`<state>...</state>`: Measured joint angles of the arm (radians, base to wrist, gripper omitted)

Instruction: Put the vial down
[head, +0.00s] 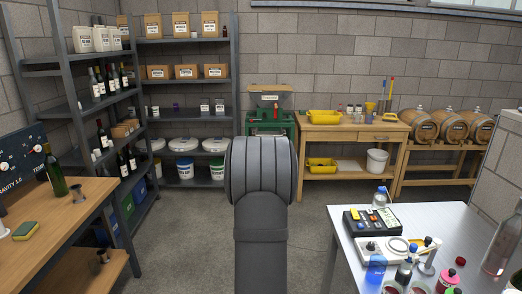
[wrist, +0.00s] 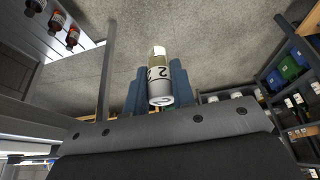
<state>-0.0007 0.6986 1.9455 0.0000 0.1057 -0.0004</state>
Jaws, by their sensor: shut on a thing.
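In the wrist view, a small vial (wrist: 159,77) with a white label marked with dark characters, one looking like a 2, is held between the blue fingers of my gripper (wrist: 157,88). Its label end is nearer the camera, and its clear, yellowish part points away. The fingers are shut on it, one on each side. Grey floor shows behind it, and no surface is seen touching it. In the head view my own arm fills the middle, and neither the gripper nor the held vial can be made out.
In the head view, a metal table (head: 345,250) at right carries instruments and several small bottles. A wooden bench (head: 85,205) at left holds a green bottle (head: 55,174) and a sponge (head: 26,230). Shelves, a workbench (head: 345,130) and barrels (head: 418,126) line the back.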

